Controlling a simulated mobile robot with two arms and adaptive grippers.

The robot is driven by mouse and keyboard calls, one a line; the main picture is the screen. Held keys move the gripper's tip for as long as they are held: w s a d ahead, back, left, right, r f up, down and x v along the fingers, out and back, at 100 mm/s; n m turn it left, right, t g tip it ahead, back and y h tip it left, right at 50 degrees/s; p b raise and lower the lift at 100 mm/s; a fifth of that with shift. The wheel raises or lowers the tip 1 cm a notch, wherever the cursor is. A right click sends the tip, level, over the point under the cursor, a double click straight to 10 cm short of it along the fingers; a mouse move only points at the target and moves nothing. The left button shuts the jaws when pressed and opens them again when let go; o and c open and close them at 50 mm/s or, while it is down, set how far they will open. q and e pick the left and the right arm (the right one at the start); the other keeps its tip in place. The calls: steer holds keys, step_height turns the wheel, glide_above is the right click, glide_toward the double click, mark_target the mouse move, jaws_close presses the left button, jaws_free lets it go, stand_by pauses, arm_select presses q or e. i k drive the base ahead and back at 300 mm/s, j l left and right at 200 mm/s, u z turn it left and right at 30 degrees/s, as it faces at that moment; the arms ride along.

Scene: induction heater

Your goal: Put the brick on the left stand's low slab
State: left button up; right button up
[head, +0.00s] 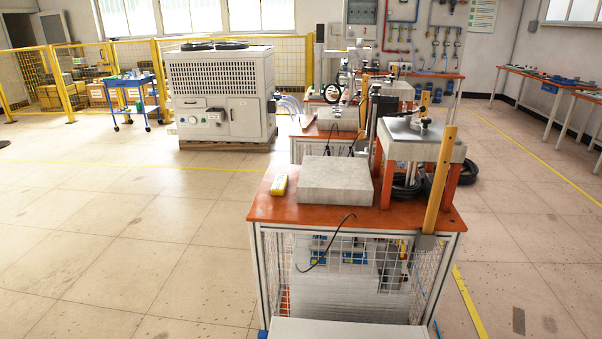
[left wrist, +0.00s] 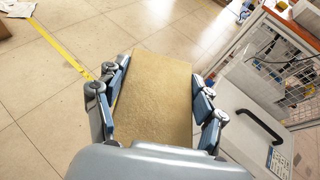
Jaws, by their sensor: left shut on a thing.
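The brick (left wrist: 155,98) is a tan, rough-faced block in the left wrist view. My left gripper (left wrist: 156,97) is shut on it, with blue-grey fingers along its two sides. The brick is held above the floor, beside the wire-mesh side of an orange-topped stand. In the head view, a low grey slab (head: 335,180) lies on the orange top of the nearest stand (head: 320,213), with its upper face bare. A similar grey slab (head: 340,118) is on a stand farther back. Neither gripper shows in the head view.
On the nearest stand, a small yellow object (head: 279,185) lies left of the slab. A raised plate (head: 418,138) on orange legs and an upright yellow post (head: 441,180) stand to its right. A black handle (left wrist: 262,128) sits on a white panel. The floor at left is open.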

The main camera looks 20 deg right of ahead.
mark_target(336, 171)
steer(key=i+j+u, duration=0.45)
steer(key=j, duration=0.35)
steer(key=i+j+u, duration=0.5)
steer(key=i+j, duration=0.15)
steer(key=i+j+z, duration=0.1)
steer(key=i+z, duration=0.2)
steer(key=i, duration=0.2)
steer(key=i+j+z, duration=0.2)
steer(key=i+z, duration=0.15)
steer(key=i, duration=0.15)
steer(key=i+l+z, duration=0.1)
steer(key=i+z, duration=0.15)
steer(key=z, duration=0.2)
steer(key=i+z, duration=0.55)
steer(key=z, duration=0.3)
steer(key=i+j+z, duration=0.2)
steer(key=z, duration=0.2)
steer(key=i+j+z, duration=0.25)
steer(key=z, duration=0.2)
steer(key=i+j+z, duration=0.15)
steer(key=z, duration=0.3)
steer(key=i+j+z, duration=0.4)
steer(key=j+z, duration=0.2)
steer(key=z, duration=0.25)
steer(key=i+j+z, duration=0.2)
steer(key=j+z, duration=0.65)
steer(key=i+l, duration=0.05)
steer(key=l, duration=0.05)
